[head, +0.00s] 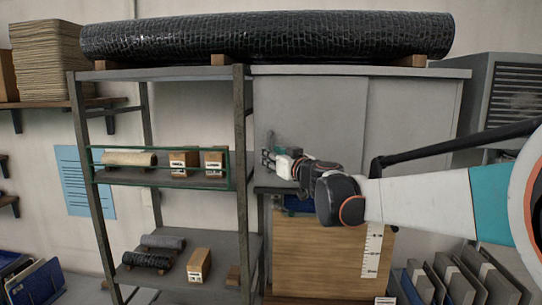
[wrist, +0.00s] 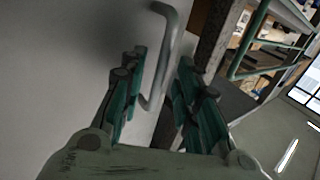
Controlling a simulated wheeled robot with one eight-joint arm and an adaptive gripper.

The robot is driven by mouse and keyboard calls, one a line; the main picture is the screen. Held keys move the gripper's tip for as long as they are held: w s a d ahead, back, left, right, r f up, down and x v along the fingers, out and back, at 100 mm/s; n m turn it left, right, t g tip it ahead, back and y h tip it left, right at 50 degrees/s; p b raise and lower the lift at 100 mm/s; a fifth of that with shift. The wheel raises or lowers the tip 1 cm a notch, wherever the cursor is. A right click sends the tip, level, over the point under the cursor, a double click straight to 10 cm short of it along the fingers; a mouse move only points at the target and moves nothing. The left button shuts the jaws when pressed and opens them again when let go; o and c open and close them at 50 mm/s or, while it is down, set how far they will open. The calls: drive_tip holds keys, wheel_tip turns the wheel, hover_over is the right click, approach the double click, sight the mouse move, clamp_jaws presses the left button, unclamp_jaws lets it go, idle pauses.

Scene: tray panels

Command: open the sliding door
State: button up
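The grey cabinet has two flat sliding panels side by side, a left door panel (head: 315,105) and a right panel (head: 415,120), with a vertical seam between them. In the wrist view the pale door face (wrist: 65,60) fills the left side. A grey bent bar handle (wrist: 165,45) stands out from it near its edge. My gripper (head: 268,152) is at the left edge of the left panel. In the wrist view my gripper (wrist: 161,72) has its green-padded fingers spread apart, one on each side of the handle. Contact with the handle cannot be made out.
A dark metal rack (head: 242,150) with small boxes stands close to the left of my gripper. A wooden board (head: 330,250) stands below it. A long black roll (head: 270,36) lies on top of the cabinet. Upright panels (head: 450,280) stand at the lower right.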

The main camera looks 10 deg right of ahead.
clamp_jaws()
drive_tip(key=s+d+b, duration=0.2)
drive_tip(key=s+d, duration=0.2)
drive_tip(key=d, duration=0.9)
drive_tip(key=s+d+b, duration=0.2)
drive_tip(key=s+d, duration=0.1)
drive_tip(key=d, duration=1.1)
drive_tip(key=shift+s+d, duration=0.25)
drive_tip(key=shift+s, duration=0.15)
unclamp_jaws()
drive_tip(key=shift+s, duration=0.1)
drive_tip(key=v, duration=1.2)
